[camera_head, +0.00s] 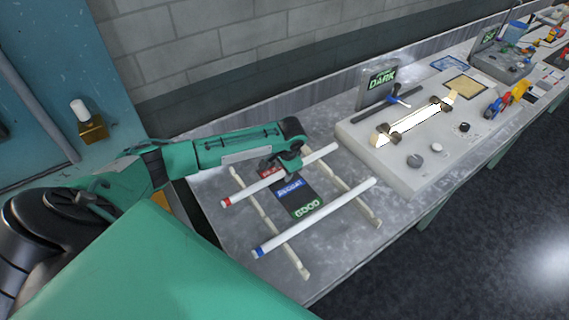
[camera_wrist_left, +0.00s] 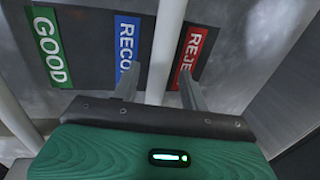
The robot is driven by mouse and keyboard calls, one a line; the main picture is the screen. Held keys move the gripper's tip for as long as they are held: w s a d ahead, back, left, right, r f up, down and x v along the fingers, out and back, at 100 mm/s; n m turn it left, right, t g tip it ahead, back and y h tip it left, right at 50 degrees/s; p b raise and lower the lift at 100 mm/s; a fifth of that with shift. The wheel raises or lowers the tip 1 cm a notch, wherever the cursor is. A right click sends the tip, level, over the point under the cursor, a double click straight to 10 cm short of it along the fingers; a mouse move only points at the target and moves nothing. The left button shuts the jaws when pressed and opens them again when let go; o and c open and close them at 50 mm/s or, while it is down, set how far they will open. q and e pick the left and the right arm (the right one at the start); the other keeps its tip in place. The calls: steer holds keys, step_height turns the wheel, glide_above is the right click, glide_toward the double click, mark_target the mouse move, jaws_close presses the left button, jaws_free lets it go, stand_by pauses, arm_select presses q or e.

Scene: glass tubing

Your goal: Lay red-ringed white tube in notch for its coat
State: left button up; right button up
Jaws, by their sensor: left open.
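A white tube with a red ring at its left end (camera_head: 238,194) lies across two cream rails, the left rail (camera_head: 268,217) and the right rail (camera_head: 357,194). In the left wrist view this tube (camera_wrist_left: 168,40) runs between the blue and red labels. My left gripper (camera_wrist_left: 160,88) is open, with one finger on each side of the tube; contact cannot be told. In the head view my left gripper (camera_head: 284,166) covers part of the tube. Between the rails, a dark card carries a red REJECT label (camera_head: 267,173), a blue label (camera_head: 290,188) and a green GOOD label (camera_head: 308,208).
A second white tube, blue-ringed (camera_head: 310,219), lies across the rails nearer the front edge. The wall runs along the back.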

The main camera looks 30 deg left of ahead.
arm_select(q)
step_height(320, 180, up, 13)
steer(key=d+b, duration=0.2)
steer(key=b, duration=0.1)
steer(key=shift+s+f+b, duration=0.2)
steer(key=shift+s+b, duration=0.15)
steer(key=shift+s, duration=0.1)
stand_by(0.4)
